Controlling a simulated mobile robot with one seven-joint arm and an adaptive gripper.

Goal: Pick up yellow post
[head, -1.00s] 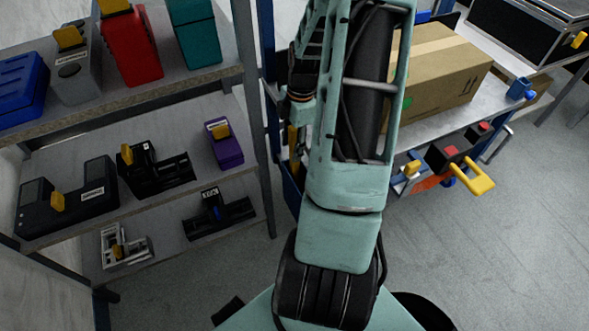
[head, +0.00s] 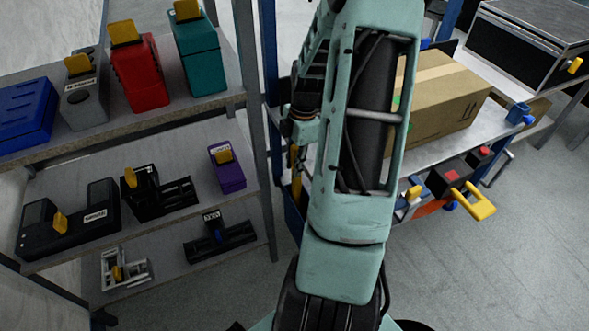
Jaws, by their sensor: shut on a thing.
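The yellow post (head: 294,158) is a thin upright yellow piece left of my arm, in the gap between the shelf and the table. Only a narrow strip of it shows. My gripper (head: 297,148) is at the lower end of my wrist, small, dark and partly hidden by my large mint-green arm link. It is shut on the yellow post, though the contact between the fingers and the post is hard to make out. A blue bin (head: 292,212) stands below the post, partly covered by my arm.
The shelf at left holds a blue box (head: 27,115), a grey case (head: 84,102), a red case (head: 139,80), a teal case (head: 199,62) and a purple case (head: 230,170). A cardboard box (head: 440,100) lies on the table at right. The floor at lower right is clear.

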